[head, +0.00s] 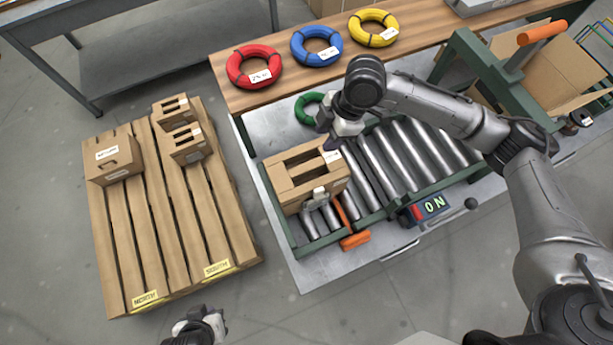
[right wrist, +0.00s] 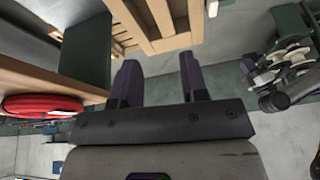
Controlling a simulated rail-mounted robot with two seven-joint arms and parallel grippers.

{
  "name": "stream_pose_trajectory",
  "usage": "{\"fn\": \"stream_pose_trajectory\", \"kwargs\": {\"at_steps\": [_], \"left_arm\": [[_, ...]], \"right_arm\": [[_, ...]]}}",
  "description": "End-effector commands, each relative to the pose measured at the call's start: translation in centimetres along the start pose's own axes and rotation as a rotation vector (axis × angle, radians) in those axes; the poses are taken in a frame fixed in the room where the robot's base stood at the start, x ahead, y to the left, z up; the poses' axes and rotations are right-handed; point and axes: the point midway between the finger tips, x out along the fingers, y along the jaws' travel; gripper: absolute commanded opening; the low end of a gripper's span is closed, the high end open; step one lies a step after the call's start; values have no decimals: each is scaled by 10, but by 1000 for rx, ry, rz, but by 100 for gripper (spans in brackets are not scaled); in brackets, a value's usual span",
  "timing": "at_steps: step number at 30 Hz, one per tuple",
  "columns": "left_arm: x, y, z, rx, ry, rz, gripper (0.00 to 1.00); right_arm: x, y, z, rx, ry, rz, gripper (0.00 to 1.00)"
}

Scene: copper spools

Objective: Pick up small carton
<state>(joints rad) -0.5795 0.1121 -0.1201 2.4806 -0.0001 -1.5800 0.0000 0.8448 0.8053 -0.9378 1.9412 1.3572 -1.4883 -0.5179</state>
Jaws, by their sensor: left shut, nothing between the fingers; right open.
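Two small brown cartons with dark openings, a rear one (head: 172,110) and a front one (head: 187,144), stand on the wooden pallet (head: 196,240) at the left. A larger closed carton (head: 114,158) with a white label stands beside them. Another, open-topped carton (head: 282,188) sits at the left end of the roller conveyor. My right gripper (head: 331,145) is over that carton's far right corner in the head view. In the right wrist view its dark fingers (right wrist: 160,75) are apart with nothing between them. My left gripper (head: 218,325) is shut and empty at the bottom edge, in front of the pallet.
Red (head: 253,67), blue (head: 316,47) and yellow (head: 373,28) spools lie on the wooden shelf behind the conveyor (head: 415,150). A green spool (head: 309,108) is partly hidden by my right arm. Clear floor separates the pallet from the conveyor table.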

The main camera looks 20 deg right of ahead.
Motion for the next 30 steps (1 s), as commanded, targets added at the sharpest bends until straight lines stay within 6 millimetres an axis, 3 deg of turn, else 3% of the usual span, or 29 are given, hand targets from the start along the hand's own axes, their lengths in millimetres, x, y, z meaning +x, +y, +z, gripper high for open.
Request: {"fn": "stream_pose_trajectory", "kwargs": {"at_steps": [7, 15, 21, 30], "left_arm": [[0, -2, 1, 7, -1, -5, 0], [1, -4, 1, 12, -2, -10, 0], [1, -4, 1, 12, -3, -9, 0], [0, -1, 1, 4, -2, -4, 0]], "right_arm": [[10, -3, -4, -124, 22, -16, 40], [56, -4, -4, -127, 20, -15, 40], [79, -3, -5, -126, 20, -13, 40], [90, -4, -5, -127, 19, -12, 40]]}}
